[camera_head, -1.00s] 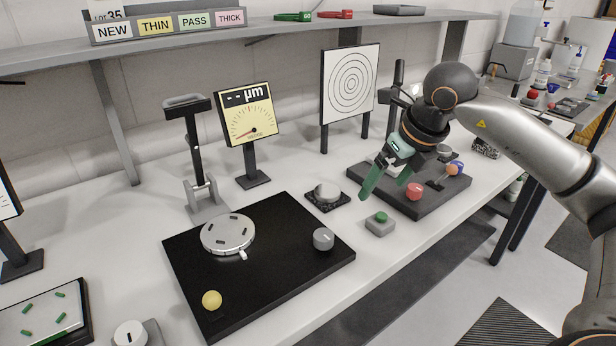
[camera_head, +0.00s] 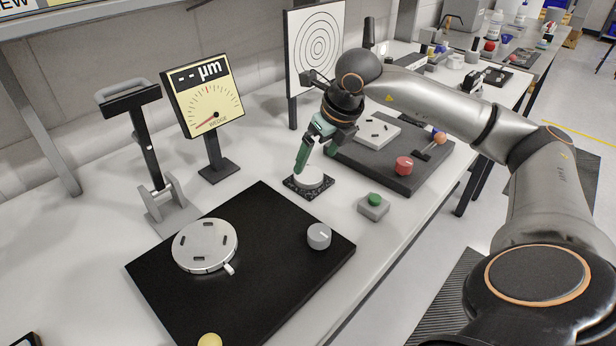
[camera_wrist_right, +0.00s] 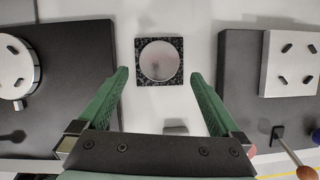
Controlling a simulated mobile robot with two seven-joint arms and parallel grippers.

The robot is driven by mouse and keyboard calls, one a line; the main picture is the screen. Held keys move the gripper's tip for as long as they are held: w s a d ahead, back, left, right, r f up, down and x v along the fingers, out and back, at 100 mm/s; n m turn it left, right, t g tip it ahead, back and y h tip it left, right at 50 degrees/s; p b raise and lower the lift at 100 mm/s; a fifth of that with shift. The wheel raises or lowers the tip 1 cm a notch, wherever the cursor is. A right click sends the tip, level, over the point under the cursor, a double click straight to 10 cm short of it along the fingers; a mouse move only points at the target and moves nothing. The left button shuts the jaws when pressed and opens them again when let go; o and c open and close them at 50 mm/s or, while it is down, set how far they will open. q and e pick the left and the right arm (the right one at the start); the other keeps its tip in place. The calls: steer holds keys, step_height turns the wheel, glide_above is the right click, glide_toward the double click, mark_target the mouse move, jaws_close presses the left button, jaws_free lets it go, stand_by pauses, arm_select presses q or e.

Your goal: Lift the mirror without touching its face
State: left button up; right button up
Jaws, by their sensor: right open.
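The mirror (camera_head: 311,177) is a round, pale disc lying flat on a speckled black square pad (camera_head: 294,188). In the right wrist view the mirror (camera_wrist_right: 159,60) shows whole, its face up, near the top middle. My right gripper (camera_head: 302,165) has green fingers and points down just above the mirror, partly covering it in the head view. In the wrist view its fingers (camera_wrist_right: 159,74) are open and empty, one on each side of the pad. Whether they are level with the mirror cannot be told. My left gripper is not in view.
A black board (camera_head: 270,262) with a round slotted plate (camera_head: 205,244) and a grey knob (camera_head: 318,236) lies at left. A dark platform (camera_head: 395,160) with a red knob (camera_head: 403,166) is at right. A green button box (camera_head: 373,206) stands in front. A gauge (camera_head: 205,97) stands behind.

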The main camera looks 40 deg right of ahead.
mark_target(309, 175)
steer(key=shift+x, duration=2.75)
steer(key=shift+s, duration=0.1)
steer(key=c, duration=1.3)
